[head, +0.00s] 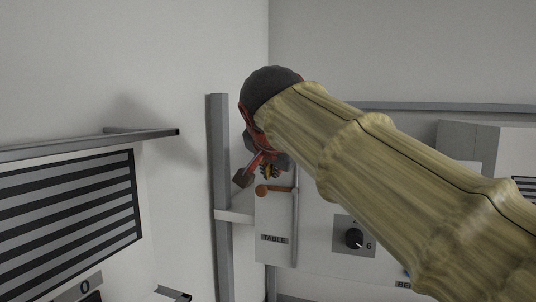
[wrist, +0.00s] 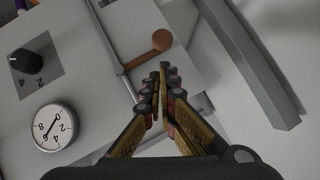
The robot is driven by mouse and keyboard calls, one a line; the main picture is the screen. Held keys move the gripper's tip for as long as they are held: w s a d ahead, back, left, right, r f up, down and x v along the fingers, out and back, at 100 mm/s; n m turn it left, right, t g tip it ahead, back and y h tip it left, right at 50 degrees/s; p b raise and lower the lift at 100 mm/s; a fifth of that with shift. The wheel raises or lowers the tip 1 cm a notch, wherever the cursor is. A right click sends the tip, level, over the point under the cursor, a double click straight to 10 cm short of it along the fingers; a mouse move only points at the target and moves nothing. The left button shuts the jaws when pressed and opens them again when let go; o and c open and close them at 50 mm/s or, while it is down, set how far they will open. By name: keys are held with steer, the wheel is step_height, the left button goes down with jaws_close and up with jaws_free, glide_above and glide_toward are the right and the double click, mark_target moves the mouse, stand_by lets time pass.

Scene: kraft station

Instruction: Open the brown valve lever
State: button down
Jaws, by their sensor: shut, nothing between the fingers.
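The brown valve lever (head: 262,190) has a round orange-brown knob on a short arm. In the head view it points left from a thin vertical pipe on the white panel. It also shows in the wrist view (wrist: 161,41), just beyond my fingertips. My gripper (wrist: 161,75) is shut and empty, with its fingers together just short of the knob. In the head view my gripper (head: 262,169) is just above the lever, partly hidden by my arm. A small gap shows between fingers and knob in the wrist view, though I cannot tell the depth.
A "TABLE" label (head: 273,239) is below the lever. A black dial (head: 354,238) is to its right. A pressure gauge (wrist: 54,127) shows in the wrist view. A grey vertical post (head: 219,180) stands close left of the lever. A shelf bar (head: 90,145) juts out farther left.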

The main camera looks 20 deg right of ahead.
mark_target(265, 191)
steer(key=shift+w+a+f, duration=0.15)
steer(key=shift+f, duration=0.25)
steer(key=shift+w+a+f, duration=0.15)
steer(key=shift+f, duration=0.25)
steer(key=shift+w+a+f+n+g+h+p, duration=0.2)
steer(key=shift+a+f+n+g+h+p, duration=0.2)
steer(key=shift+n+h, duration=0.2)
steer(key=shift+w+a+f+n+g+h, duration=0.15)
steer(key=shift+a+f+n+g+h, duration=0.05)
steer(key=shift+f+n+g+h, duration=0.35)
steer(key=shift+w+a+f+n+g+h, duration=0.15)
steer(key=shift+f+n+g+h, duration=0.25)
steer(key=shift+f+n, duration=0.2)
steer(key=f+b, duration=0.1)
steer(key=f+n+g+h+b, duration=0.1)
steer(key=f, duration=0.1)
steer(key=d+f+n+h+b, duration=0.1)
steer(key=shift+s+f+h+b, duration=0.25)
steer(key=shift+s+f+b, duration=0.1)
steer(key=shift+f+b, duration=0.05)
steer(key=shift+r, duration=0.15)
